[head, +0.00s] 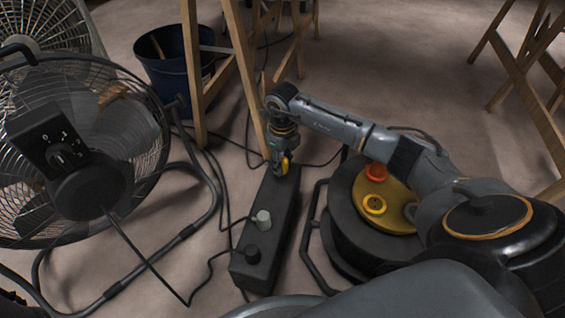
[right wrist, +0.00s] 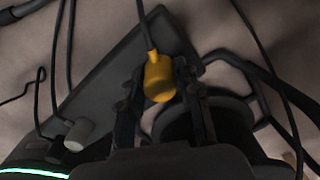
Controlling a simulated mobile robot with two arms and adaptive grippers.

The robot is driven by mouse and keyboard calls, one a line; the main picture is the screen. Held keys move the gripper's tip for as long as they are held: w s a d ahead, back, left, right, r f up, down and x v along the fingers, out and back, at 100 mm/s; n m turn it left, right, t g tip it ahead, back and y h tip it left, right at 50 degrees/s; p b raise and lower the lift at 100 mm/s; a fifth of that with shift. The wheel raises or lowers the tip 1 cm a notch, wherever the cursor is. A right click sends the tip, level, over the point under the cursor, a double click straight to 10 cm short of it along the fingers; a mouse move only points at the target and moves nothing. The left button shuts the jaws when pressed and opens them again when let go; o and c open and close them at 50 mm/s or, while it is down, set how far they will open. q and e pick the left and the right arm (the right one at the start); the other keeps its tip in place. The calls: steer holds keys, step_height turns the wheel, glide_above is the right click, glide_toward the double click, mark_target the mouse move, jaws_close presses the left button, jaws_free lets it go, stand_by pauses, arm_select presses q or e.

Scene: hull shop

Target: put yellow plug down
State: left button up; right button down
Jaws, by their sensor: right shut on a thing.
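The yellow plug (right wrist: 159,77) is between the fingers of my right gripper (right wrist: 163,100) in the right wrist view, with its dark cord running up from it. In the head view my right gripper (head: 281,163) points down over the far end of the black power strip (head: 262,235), and a little yellow shows at its fingers. I cannot tell whether the plug touches the strip. A grey plug (head: 263,219) and a black plug (head: 252,253) sit in the strip's near part. My left gripper is not in view.
A large black fan (head: 88,190) on a tube stand fills the left. A dark cable reel (head: 345,215) with an orange and yellow top stands right of the strip. Wooden trestle legs (head: 243,75) and a blue bucket (head: 178,75) are behind. Cords lie across the floor.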

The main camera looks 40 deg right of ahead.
steer(key=shift+f, duration=0.2)
steer(key=c, duration=0.9)
jaws_free()
steer(key=shift+c, duration=0.2)
